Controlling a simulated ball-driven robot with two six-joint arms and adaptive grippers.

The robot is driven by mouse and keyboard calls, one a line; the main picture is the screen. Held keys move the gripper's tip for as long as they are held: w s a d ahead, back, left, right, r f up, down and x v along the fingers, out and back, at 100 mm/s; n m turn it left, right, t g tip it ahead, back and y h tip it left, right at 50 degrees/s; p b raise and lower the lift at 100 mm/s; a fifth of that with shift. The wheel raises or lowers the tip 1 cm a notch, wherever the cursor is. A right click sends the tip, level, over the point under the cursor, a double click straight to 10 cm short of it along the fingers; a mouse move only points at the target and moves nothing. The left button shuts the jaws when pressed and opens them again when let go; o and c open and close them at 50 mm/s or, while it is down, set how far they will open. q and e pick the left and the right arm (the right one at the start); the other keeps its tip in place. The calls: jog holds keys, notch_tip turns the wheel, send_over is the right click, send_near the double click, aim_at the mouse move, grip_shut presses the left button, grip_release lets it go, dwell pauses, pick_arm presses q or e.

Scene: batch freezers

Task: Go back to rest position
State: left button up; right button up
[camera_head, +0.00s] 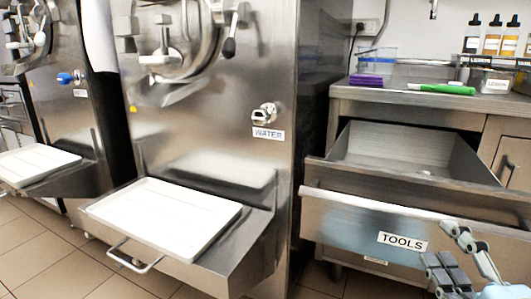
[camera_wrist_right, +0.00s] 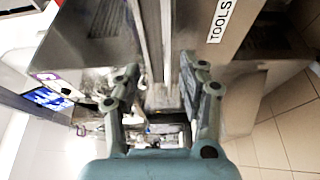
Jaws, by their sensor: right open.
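My right gripper (camera_head: 446,246) is at the lower right of the head view, in front of the drawer labelled TOOLS (camera_head: 345,222). Its two fingers are spread with nothing between them. In the right wrist view the fingers of my right gripper (camera_wrist_right: 160,72) stand apart on either side of the drawer's edge, which lies beyond them. I cannot tell whether a finger touches the drawer front. The TOOLS label (camera_wrist_right: 221,20) shows at the top of that view. The drawer is pulled open and its visible inside looks empty. My left gripper is not in view.
A steel batch freezer (camera_head: 215,120) with a white tray (camera_head: 165,215) stands left of the drawer; another is at far left. The counter (camera_head: 400,97) holds a green-handled tool (camera_head: 445,89), a purple item (camera_head: 366,80) and bottles (camera_head: 491,38). Tiled floor shows at lower left.

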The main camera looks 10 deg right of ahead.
jog(key=s+d+f+m+g+p, duration=0.25)
jog(key=s+f+m+g, duration=0.2)
jog(key=f, duration=0.95)
jog(key=s+d+f+m+g+p, duration=0.1)
jog(key=s+f+m+g+p, duration=0.3)
jog(key=f, duration=1)
pick_arm(q)
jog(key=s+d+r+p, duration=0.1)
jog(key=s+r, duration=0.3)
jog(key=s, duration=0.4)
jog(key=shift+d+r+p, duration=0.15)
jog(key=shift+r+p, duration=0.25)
jog(key=shift+p, duration=0.05)
pick_arm(e)
jog(key=s+f+m+g+y, duration=0.1)
jog(key=s+f+m+g, duration=0.2)
jog(key=s+f, duration=0.4)
jog(key=s+f+m+g, duration=0.4)
jog(key=s+f+g, duration=0.2)
jog(key=s, duration=1.7)
jog(key=shift+a+f+y, duration=0.4)
jog(key=shift+a+f, duration=0.05)
jog(key=shift+f, duration=0.45)
